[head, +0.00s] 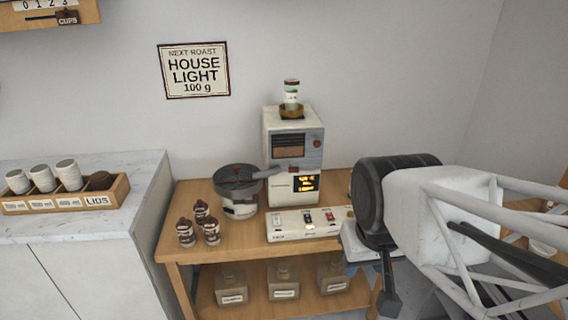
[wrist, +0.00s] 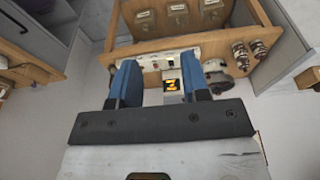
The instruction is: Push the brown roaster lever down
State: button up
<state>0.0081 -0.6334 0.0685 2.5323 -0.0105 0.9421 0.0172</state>
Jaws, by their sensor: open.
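The roaster (head: 292,150) is a cream machine standing on the wooden cart, with a lit orange display. A low cream panel (head: 304,224) in front of it carries several small switches or levers. One of them, a small reddish-brown one (head: 329,215), sits right of the panel's middle; it is too small to tell its position. In the wrist view, my gripper (wrist: 158,72) is open and empty, its two blue fingers spread. The panel (wrist: 157,58) shows beyond the fingertips and the orange display (wrist: 172,86) between the fingers. No contact is visible.
A grey round pan (head: 238,180) stands left of the roaster, with several small brown-capped jars (head: 201,213) near it. A jar (head: 291,95) sits on top of the roaster. Several containers (head: 283,280) fill the lower shelf. A white counter (head: 100,220) stands at left.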

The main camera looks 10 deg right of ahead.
jog(key=shift+w+r, duration=0.15)
jog(key=shift+w, duration=0.05)
jog(key=c, duration=0.7)
jog(key=shift+w+r+n, duration=0.25)
jog(key=shift+w+n, duration=0.05)
jog(key=shift+w, duration=0.3)
grip_shut()
jog(key=w+a+n, duration=0.1)
jog(key=w+n, duration=0.7)
jog(key=w, duration=1.6)
jog(key=w+a+n, duration=0.2)
jog(key=w+n, duration=0.7)
jog(key=w, duration=1.5)
jog(key=shift+w+r+n, duration=0.3)
jog(key=shift+w+r, duration=0.1)
